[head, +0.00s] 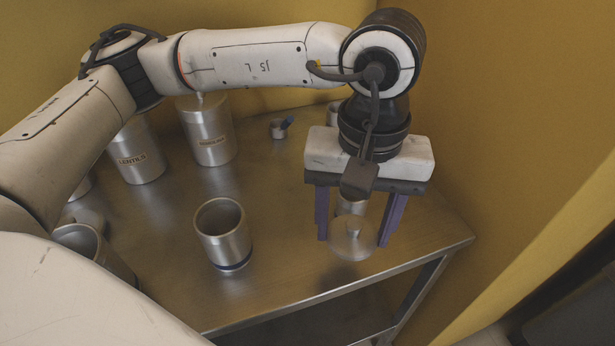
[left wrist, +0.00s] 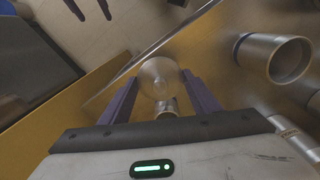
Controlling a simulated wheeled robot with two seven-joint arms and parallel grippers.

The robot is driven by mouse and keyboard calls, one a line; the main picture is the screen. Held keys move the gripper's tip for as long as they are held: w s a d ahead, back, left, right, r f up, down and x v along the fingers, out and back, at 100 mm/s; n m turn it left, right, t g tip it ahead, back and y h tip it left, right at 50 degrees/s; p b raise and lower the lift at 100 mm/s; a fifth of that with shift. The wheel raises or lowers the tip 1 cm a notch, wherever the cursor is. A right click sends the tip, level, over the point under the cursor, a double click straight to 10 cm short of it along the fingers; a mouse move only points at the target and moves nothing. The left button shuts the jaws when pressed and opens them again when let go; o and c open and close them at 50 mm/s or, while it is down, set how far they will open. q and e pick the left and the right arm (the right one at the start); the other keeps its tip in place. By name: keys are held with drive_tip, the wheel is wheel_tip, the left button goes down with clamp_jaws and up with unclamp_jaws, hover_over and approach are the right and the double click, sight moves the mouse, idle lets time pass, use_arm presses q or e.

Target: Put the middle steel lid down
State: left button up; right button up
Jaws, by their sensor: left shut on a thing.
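The steel lid (head: 352,242), a round disc with a small knob, is between the two purple fingers of my left gripper (head: 352,238). The gripper is shut on the lid, with a finger on either side of it. In the left wrist view the lid (left wrist: 158,76) shows between the fingertips (left wrist: 160,82). It is close to the table's front edge at the right; I cannot tell whether it touches the tabletop. An open steel canister (head: 224,245) with a dark band near its base stands upright to the left; it also shows in the left wrist view (left wrist: 258,60).
Labelled steel canisters (head: 137,150) (head: 208,138) stand at the back of the table (head: 300,265). Another open canister (head: 105,262) is partly hidden by my arm. A small cup (head: 278,130) stands at the back. A yellow wall (head: 520,130) rises at the right.

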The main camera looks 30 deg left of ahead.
use_arm(q)
drive_tip(key=w+a+n+b, duration=0.1)
drive_tip(key=w+a+n, duration=0.1)
drive_tip(key=a, duration=0.4)
drive_tip(key=w+a+n+b, duration=0.1)
drive_tip(key=w+a, duration=0.4)
drive_tip(key=a, duration=0.2)
drive_tip(key=w+a+n, duration=0.2)
drive_tip(key=w+a, duration=0.2)
drive_tip(key=a, duration=0.3)
drive_tip(key=shift+w+f+n+b, duration=0.2)
drive_tip(key=shift+n+b, duration=0.1)
drive_tip(key=shift+b, duration=0.1)
wheel_tip(320, 180, down, 5)
drive_tip(key=shift+b, duration=0.35)
drive_tip(key=shift+w+a+f, duration=0.1)
drive_tip(key=shift+f, duration=0.1)
